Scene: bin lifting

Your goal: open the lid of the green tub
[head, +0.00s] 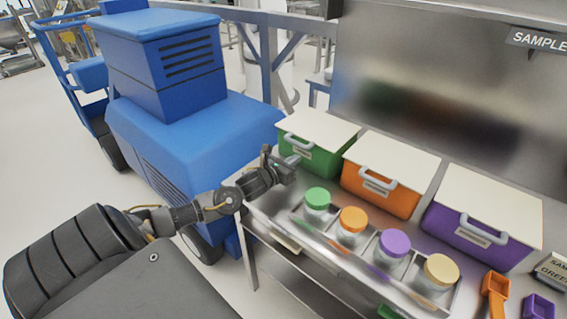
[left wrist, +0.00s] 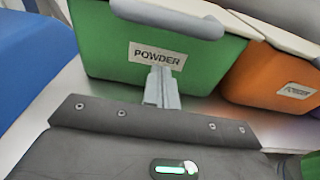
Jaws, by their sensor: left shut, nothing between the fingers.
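The green tub (head: 308,154) stands at the left end of the row on the metal table, with its cream lid (head: 318,127) lying flat and closed on top. A grey handle (head: 296,144) sits on its front. In the left wrist view the green tub (left wrist: 205,75) fills the upper middle, with a "POWDER" label (left wrist: 157,57) and the grey handle (left wrist: 168,17) above it. My left gripper (head: 292,163) is in front of the tub, below the handle. Its fingers (left wrist: 161,88) are shut and empty, in front of the label; contact cannot be told. My right gripper is not in view.
An orange tub (head: 378,201) and a purple tub (head: 470,241) stand to the right. A metal tray (head: 333,238) with jars capped green (head: 317,197), orange (head: 353,218), purple (head: 394,242) and yellow (head: 441,270) lies in front. A blue vehicle (head: 175,135) stands left of the table.

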